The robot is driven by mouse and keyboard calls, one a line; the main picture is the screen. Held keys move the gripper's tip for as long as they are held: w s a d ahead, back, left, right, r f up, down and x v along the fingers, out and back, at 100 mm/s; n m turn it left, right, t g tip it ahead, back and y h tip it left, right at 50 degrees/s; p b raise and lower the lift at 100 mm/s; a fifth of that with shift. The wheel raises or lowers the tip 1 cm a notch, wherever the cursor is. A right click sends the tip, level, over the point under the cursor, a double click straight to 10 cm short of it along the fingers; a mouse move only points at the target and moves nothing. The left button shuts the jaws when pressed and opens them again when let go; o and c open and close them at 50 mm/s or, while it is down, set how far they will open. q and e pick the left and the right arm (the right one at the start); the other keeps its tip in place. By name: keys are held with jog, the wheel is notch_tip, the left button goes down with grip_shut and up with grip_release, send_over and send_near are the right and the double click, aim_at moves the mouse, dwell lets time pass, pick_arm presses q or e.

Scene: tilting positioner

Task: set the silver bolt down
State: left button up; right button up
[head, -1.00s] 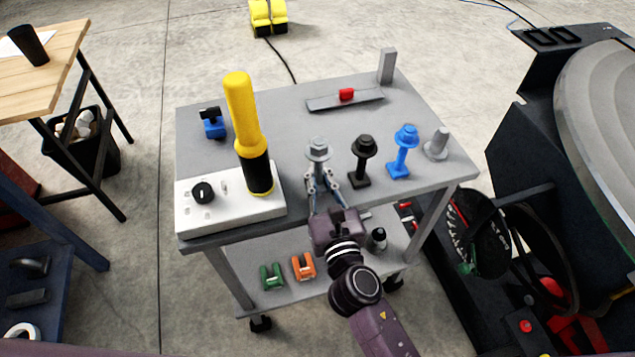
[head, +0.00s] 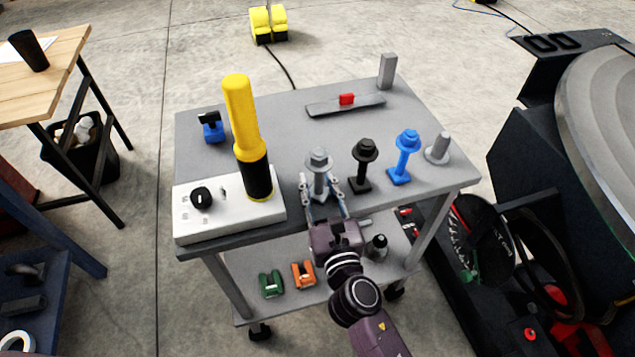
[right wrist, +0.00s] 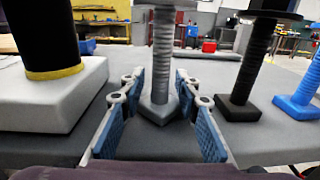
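The silver bolt (head: 319,160) stands upright on its square foot on the grey cart top (head: 290,125), near the front edge. In the right wrist view its threaded shaft (right wrist: 163,60) rises between my fingers, and its head is cut off by the top of the picture. My right gripper (head: 320,185) is open around the bolt's lower part. In the right wrist view its blue finger pads (right wrist: 160,115) stand apart, with a gap to the shaft on each side. My left gripper is not in view.
A black bolt (head: 364,152) and a blue bolt (head: 407,145) stand close on the right, then a grey peg (head: 439,147). A white control box (head: 225,213) with a yellow-and-black cylinder (head: 243,120) is on the left.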

jog(key=shift+s+r, duration=0.1)
jog(key=b+v, duration=0.3)
jog(key=v, duration=0.8)
jog(key=shift+s, duration=0.4)
jog(key=shift+d, duration=0.15)
jog(key=s+d+f+m+g+h, duration=0.1)
jog(key=s+d+f+m+g, duration=0.3)
jog(key=f, duration=0.8)
jog(key=f+m+g, duration=0.1)
jog(key=f+m, duration=0.5)
jog(key=f, duration=0.6)
jog(key=s+d+f+m+g+h, duration=0.1)
jog(key=s+d+f+m+g, duration=0.3)
jog(key=f, duration=0.8)
jog(key=s+d+f+m+g+h, duration=0.1)
jog(key=s+d+f+m+g, duration=0.1)
jog(key=s+d+f+m, duration=0.2)
jog(key=s+d+f+m+g, duration=0.2)
jog(key=s+d+f+m, duration=0.2)
jog(key=s+f+m, duration=0.6)
jog(key=s+d+f+m+g+h, duration=0.1)
jog(key=s+d+f+m+g, duration=0.2)
jog(key=s, duration=0.7)
notch_tip(320, 180, down, 5)
jog(key=d+m, duration=0.2)
jog(key=m, duration=0.2)
jog(key=shift+m+h+p, duration=0.3)
jog(key=shift+p, duration=0.05)
